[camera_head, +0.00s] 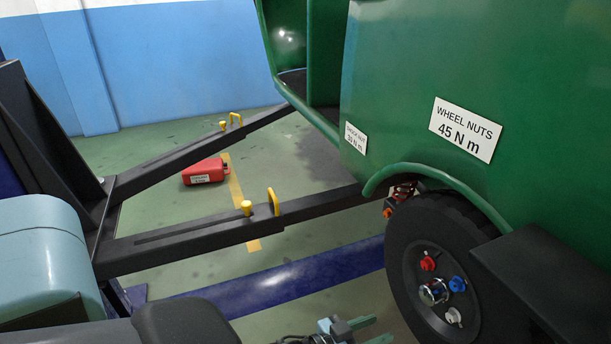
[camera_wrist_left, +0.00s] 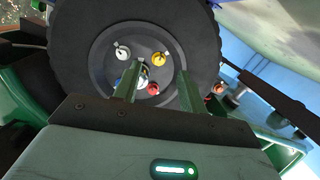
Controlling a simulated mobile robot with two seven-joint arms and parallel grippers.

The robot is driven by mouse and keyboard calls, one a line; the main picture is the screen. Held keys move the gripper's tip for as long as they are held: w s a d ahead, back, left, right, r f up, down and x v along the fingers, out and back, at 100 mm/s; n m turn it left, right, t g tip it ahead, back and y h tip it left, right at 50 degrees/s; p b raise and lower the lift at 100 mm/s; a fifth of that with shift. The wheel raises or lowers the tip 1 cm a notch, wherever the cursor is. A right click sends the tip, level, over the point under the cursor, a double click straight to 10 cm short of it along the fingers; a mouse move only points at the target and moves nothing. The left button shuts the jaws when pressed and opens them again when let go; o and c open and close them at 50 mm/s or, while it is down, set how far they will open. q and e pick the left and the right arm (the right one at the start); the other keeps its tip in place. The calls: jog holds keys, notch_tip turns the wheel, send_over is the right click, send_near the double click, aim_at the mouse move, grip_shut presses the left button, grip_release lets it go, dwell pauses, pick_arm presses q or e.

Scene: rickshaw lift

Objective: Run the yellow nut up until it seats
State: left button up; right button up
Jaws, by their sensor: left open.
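The yellow nut (camera_wrist_left: 160,58) shows on the wheel's hub face in the left wrist view, between my left gripper's fingers as seen there. I cannot make it out in the head view. A red nut (camera_head: 428,263), a blue nut (camera_head: 457,285) and a white nut (camera_head: 453,316) sit around the bright hub centre (camera_head: 433,291) of the wheel (camera_head: 402,260). My left gripper (camera_head: 381,330) is open with green fingers, low and left of the wheel, apart from it. In the left wrist view, a finger partly hides the blue nut (camera_wrist_left: 119,83). My right gripper is not in view.
The green rickshaw body (camera_head: 400,90) stands above the wheel, with a black step (camera_head: 530,280) to its right. Dark lift arms (camera_head: 185,233) with yellow pads reach under it. A red box (camera_head: 204,172) lies on the floor. A blue beam (camera_head: 285,282) crosses behind my gripper.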

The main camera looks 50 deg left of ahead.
pick_arm(q)
jog(key=s+g+y+p, duration=0.2)
jog(key=s+g+p, duration=0.2)
jog(key=s+p, duration=0.6)
jog(key=shift+s+d+f, duration=0.25)
jog(key=shift+s, duration=3.9)
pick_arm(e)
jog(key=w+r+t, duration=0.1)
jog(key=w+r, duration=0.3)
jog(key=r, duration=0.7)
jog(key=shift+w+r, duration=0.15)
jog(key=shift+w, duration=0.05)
pick_arm(q)
jog(key=s+r+g+p, duration=0.1)
jog(key=s+r+p, duration=0.3)
jog(key=s, duration=0.3)
jog(key=s+r+m+g+y+p, duration=0.1)
jog(key=s+r+g+p, duration=0.1)
jog(key=s+r+p, duration=0.3)
jog(key=shift+s+p, duration=0.75)
jog(key=shift+s, duration=0.75)
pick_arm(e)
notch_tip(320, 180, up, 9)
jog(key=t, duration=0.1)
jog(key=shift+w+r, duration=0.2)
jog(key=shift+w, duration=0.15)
